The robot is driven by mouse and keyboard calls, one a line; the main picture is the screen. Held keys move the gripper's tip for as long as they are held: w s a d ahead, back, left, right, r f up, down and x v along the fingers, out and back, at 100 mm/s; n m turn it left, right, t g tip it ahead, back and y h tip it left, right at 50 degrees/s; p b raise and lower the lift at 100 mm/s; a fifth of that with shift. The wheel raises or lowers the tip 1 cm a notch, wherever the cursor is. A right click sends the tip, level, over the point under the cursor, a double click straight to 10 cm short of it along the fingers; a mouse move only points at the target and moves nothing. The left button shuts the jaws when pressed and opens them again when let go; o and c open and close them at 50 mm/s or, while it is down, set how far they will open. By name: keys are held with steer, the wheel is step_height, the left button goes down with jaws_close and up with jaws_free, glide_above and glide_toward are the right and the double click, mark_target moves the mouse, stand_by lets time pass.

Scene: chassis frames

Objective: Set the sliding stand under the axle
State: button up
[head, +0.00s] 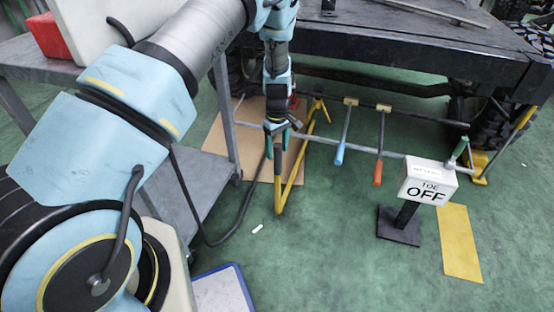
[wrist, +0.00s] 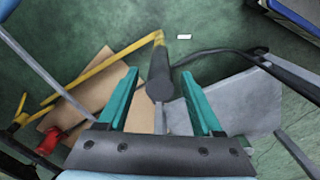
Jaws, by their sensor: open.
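My gripper (head: 276,147) points down near the left yellow leg of a low floor frame. In the wrist view, its two teal fingers (wrist: 160,76) are spread, with a dark cylindrical handle (wrist: 159,78) on a grey rod between them. I see gaps on both sides of the handle. The yellow leg (head: 291,182) also shows in the wrist view (wrist: 110,62). A dark axle (head: 372,87) runs beneath the vehicle chassis (head: 420,45). I cannot tell for sure which part is the sliding stand; the handle's lower end is hidden.
A blue-handled rod (head: 340,152) and an orange-handled rod (head: 378,172) hang from the frame's bar. A "TOE OFF" sign (head: 428,184) stands right, by a yellow floor plate (head: 460,243). Cardboard (head: 232,150) lies beneath the frame. A grey cart (head: 190,160) stands left.

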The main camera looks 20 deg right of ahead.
mark_target(278, 157)
steer(key=shift+f, duration=2.15)
jaws_close()
